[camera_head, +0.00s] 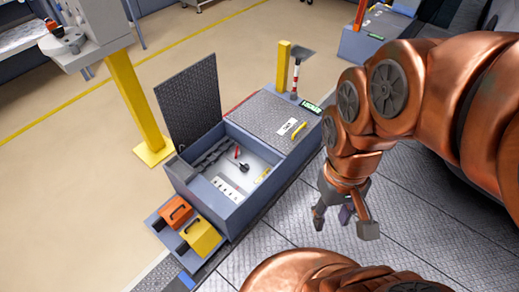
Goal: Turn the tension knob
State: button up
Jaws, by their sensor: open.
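A small dark knob-like part (243,168) sits inside the open bay of a blue-grey floor box; it may be the tension knob, but it is too small to tell. A red-handled part (237,152) and a small yellow part (262,175) are beside it in the bay. My gripper (343,221) hangs open and empty to the right of the box, over the metal floor plates, fingers pointing down. It is apart from the box and touches nothing that I can see.
The box's patterned lid (189,105) stands upright at the bay's back left. A closed cover (270,118) with a yellow handle lies beside the bay. Orange (174,212) and yellow (200,237) blocks stand at the front. A yellow post (135,95) rises behind.

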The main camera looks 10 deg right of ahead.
aim_at(244, 167)
jog(key=u, duration=0.3)
jog(key=i, duration=1)
jog(key=u, duration=0.75)
